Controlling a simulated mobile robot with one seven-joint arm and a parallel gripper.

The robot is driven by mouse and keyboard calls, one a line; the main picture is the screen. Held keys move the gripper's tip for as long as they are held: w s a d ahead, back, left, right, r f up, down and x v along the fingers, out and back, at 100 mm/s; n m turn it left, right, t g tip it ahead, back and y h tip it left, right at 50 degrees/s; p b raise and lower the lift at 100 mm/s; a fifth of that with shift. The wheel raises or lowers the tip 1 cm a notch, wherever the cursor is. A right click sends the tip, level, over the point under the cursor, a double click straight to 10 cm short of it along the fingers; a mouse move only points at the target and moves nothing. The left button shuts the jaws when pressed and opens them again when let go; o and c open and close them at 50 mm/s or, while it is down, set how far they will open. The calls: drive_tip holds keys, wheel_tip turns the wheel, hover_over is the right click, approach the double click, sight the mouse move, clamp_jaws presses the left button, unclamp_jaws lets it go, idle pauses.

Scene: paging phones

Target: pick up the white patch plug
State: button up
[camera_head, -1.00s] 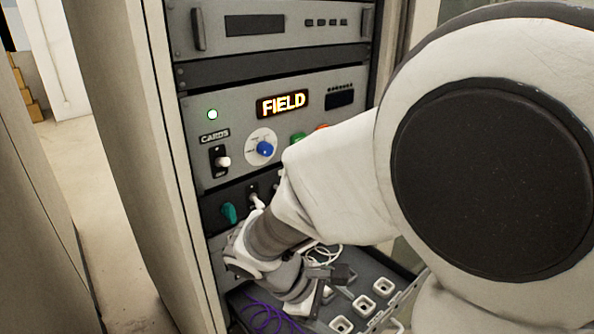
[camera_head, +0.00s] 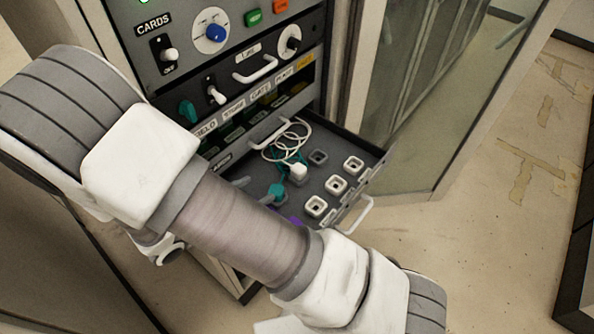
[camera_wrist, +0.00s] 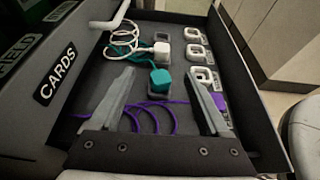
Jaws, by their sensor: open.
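The white patch plug (camera_head: 298,172) sits in the open drawer (camera_head: 372,158), with its white cord looped behind it. My gripper (camera_wrist: 160,82) is open over the drawer, with nothing held between the fingers.
Several white-rimmed sockets (camera_head: 336,184) line the drawer's right side. Purple cord (camera_wrist: 150,112) lies under my fingers. The drawer's handle (camera_head: 357,213) sticks out in front. The rack panel (camera_head: 235,50) with knobs and switches rises behind. Free floor lies right.

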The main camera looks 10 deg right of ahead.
approach(295, 172)
drive_tip(key=x, duration=0.3)
drive_tip(key=shift+w+r, duration=0.2)
drive_tip(key=shift+w, duration=0.1)
drive_tip(key=shift+s+f+x, duration=0.1)
drive_tip(key=shift+x, duration=1.25)
drive_tip(key=shift+s+f+x, duration=0.1)
drive_tip(key=shift+x, duration=1.25)
clamp_jaws()
